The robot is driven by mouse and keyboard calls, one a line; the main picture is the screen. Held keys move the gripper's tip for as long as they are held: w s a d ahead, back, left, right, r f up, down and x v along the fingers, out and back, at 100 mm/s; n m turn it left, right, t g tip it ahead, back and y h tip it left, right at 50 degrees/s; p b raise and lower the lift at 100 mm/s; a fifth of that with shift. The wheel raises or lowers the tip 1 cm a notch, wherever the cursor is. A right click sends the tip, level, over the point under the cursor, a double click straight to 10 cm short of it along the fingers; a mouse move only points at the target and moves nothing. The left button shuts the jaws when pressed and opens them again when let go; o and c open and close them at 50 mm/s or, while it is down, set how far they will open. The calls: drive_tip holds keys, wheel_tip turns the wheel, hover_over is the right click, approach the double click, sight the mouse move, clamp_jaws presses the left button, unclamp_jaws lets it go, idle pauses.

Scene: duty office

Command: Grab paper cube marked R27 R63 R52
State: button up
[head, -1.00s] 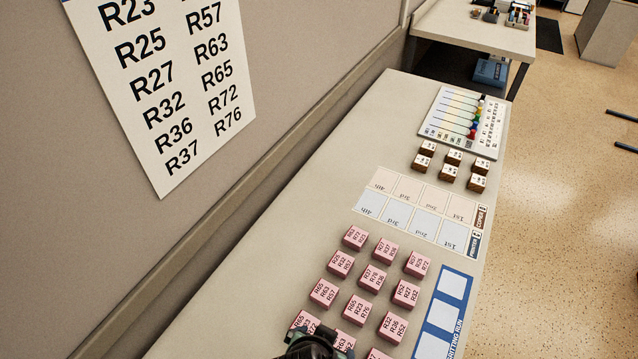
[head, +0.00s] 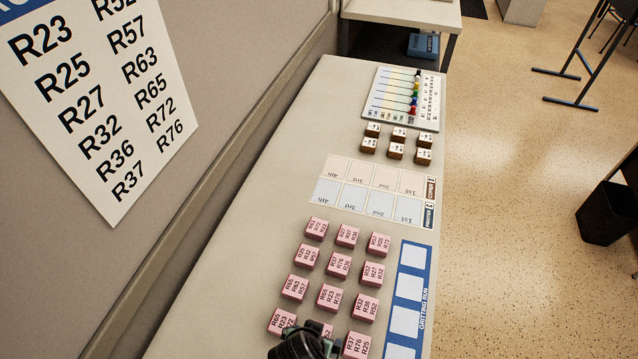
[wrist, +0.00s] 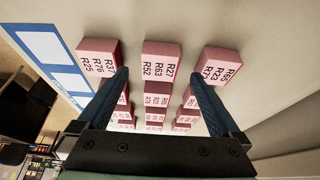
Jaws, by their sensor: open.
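The pink paper cube marked R27 R63 R52 (wrist: 160,64) is top centre in the wrist view, in the middle of a row of three. In the head view it is mostly hidden behind my gripper, with only an edge reading 52 (head: 327,330) showing. My gripper (wrist: 160,76) is open and empty. Its two blue fingers point toward this row, with the tips to either side of the marked cube in the picture. I cannot tell how far above the cube they are. The R37 R76 R25 cube (wrist: 98,58) is left and the R65 R23 R72 cube (wrist: 220,64) right.
Several more pink cubes (head: 329,298) stand in rows with narrow gaps. A blue-bordered strip with white squares (head: 407,288) lies beside them. Beyond are a printed grid (head: 370,190), small brown blocks (head: 396,150) and a peg board (head: 403,98). A wall panel (head: 230,60) borders the table's left.

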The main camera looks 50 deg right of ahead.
drive_tip(key=shift+x, duration=1.95)
drive_tip(key=c, duration=1.5)
drive_tip(key=shift+r, duration=0.1)
